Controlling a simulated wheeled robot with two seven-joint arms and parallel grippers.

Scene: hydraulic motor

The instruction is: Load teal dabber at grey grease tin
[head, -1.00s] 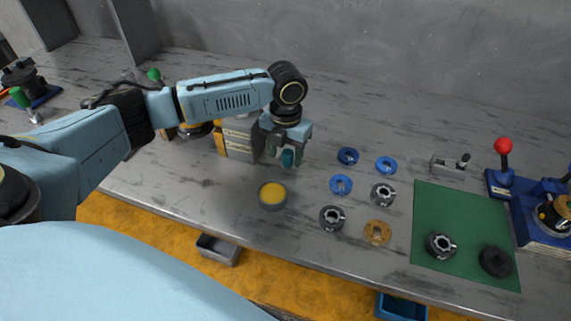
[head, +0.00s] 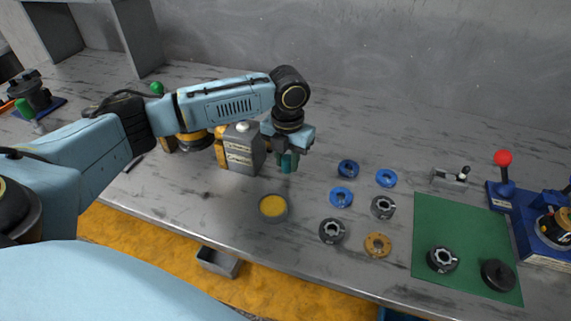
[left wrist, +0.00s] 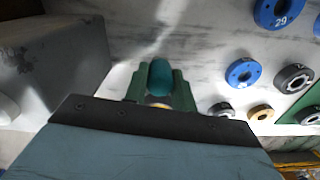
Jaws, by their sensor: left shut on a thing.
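The teal dabber (head: 289,161) is held by my left gripper (head: 287,152), with its rounded teal end hanging below the fingers. In the left wrist view the dabber (left wrist: 160,76) sits between the two green fingers of the gripper (left wrist: 160,90). The grey grease tin (head: 272,207) stands open on the bench, with yellow grease inside. The dabber is above the bench, behind the tin and slightly to its right in the head view, apart from it. In the wrist view, a little yellow shows just under the dabber. My right gripper is not in view.
A grey box (head: 243,148) stands just left of my left gripper. Blue rings (head: 341,197), dark rings (head: 332,231) and an orange ring (head: 377,245) lie to the right. A green mat (head: 462,225) and a red-knobbed lever fixture (head: 503,175) are further right. Bench around the tin is clear.

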